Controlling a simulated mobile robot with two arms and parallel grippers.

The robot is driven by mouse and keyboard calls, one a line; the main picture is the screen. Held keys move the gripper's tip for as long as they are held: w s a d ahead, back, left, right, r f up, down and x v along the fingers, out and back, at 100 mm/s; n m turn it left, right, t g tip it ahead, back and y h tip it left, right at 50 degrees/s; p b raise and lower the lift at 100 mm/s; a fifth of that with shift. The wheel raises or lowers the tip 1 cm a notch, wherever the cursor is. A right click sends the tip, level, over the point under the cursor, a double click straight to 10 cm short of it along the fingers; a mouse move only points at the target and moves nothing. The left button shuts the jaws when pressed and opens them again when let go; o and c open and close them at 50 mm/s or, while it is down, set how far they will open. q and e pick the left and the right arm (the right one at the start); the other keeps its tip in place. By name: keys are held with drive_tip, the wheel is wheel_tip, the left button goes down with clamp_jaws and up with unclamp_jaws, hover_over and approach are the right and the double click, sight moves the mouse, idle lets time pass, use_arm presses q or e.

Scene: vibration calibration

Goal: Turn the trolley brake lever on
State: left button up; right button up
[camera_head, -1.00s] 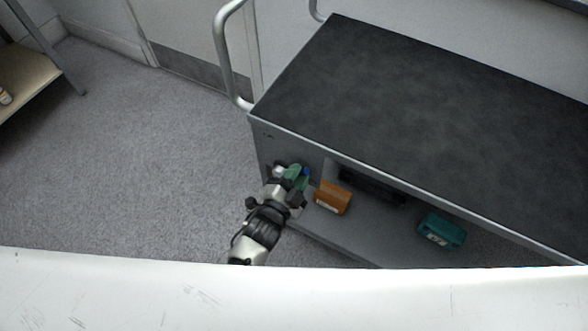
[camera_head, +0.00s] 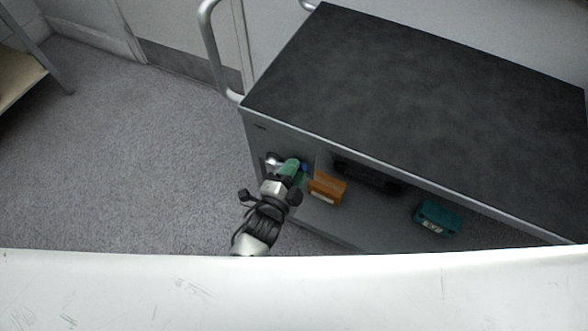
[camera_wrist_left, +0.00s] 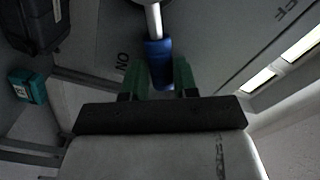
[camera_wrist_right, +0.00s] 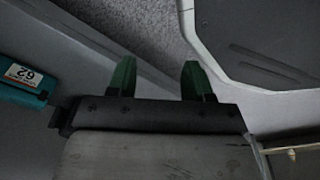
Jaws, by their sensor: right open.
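The brake lever is a metal rod with a blue grip (camera_wrist_left: 158,62), on the trolley's (camera_head: 400,80) grey end panel. In the left wrist view its pivot is at the top edge, with "ON" to the left of the lever and part of "OFF" at the upper right. My left gripper (camera_head: 294,170) is at this panel. Its green fingers (camera_wrist_left: 160,80) stand on both sides of the blue grip and look closed on it. In the head view the fingers hide most of the lever. My right gripper (camera_wrist_right: 158,80) is open and empty, in the right wrist view only.
An orange box (camera_head: 327,188), a teal box (camera_head: 438,217) and a dark case (camera_head: 367,177) are on the trolley's lower shelf. A metal push handle (camera_head: 212,50) rises at the trolley's left end. Grey floor left of the trolley is clear. A shelf stands at far left.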

use_arm(q)
drive_tip(key=o, duration=0.4)
drive_tip(key=p+v, duration=0.1)
drive_tip(key=v, duration=1)
use_arm(e)
drive_tip(key=s, duration=0.1)
drive_tip(key=s+f, duration=0.1)
drive_tip(key=shift+s+d+f, duration=0.3)
drive_tip(key=shift+w+a, duration=0.15)
